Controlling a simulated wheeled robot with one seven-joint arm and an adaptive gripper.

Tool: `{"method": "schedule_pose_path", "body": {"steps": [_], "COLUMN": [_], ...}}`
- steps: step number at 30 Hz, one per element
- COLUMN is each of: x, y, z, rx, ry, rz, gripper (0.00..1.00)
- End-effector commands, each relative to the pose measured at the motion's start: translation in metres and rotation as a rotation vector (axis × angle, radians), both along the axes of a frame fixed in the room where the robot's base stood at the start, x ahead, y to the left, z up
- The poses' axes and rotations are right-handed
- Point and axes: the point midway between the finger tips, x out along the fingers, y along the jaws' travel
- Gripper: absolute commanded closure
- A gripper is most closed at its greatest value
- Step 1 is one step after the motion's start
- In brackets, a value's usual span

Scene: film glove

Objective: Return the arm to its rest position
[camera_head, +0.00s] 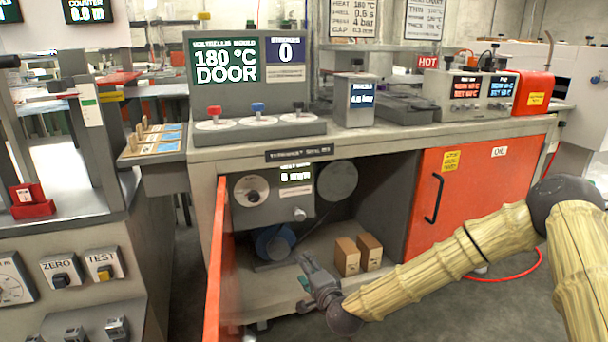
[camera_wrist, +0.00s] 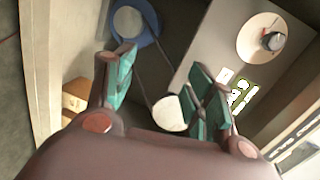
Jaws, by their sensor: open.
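My gripper (camera_head: 308,272) is in front of the open cabinet under the bench, at the end of my outstretched arm. In the wrist view my gripper (camera_wrist: 155,100) shows its two green-padded fingers spread apart with nothing between them. Beyond the fingers are the cabinet's belt and pulleys and a grey panel with a round dial (camera_wrist: 268,40). In the head view that grey panel (camera_head: 275,207) hangs at the top of the cabinet opening.
An open orange door (camera_head: 215,265) stands left of my gripper. A shut orange door (camera_head: 470,190) is to the right. Two brown boxes (camera_head: 347,256) (camera_head: 370,251) stand on the cabinet floor right of my gripper. The bench top (camera_head: 395,133) is above. A red hose lies on the floor.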

Motion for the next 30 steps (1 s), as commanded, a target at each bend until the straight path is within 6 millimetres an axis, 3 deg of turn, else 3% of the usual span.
{"method": "schedule_pose_path", "body": {"steps": [1,3,8,15,20,24,30], "x": [-0.020,-0.045,-0.108,-0.214,-0.290,-0.357,-0.434], "y": [0.006,0.010,0.009,-0.015,-0.048,-0.086,-0.142], "z": [-0.025,-0.057,-0.125,-0.210,-0.253,-0.279,-0.293], "rx": [-0.049,-0.119,-0.278,-0.519,-0.681,-0.820,-0.984], "ry": [0.039,0.089,0.205,0.376,0.494,0.600,0.731], "rz": [0.034,0.074,0.176,0.342,0.462,0.573,0.710], "gripper": [0.46,0.46,0.46,0.46,0.46,0.46,0.46]}}
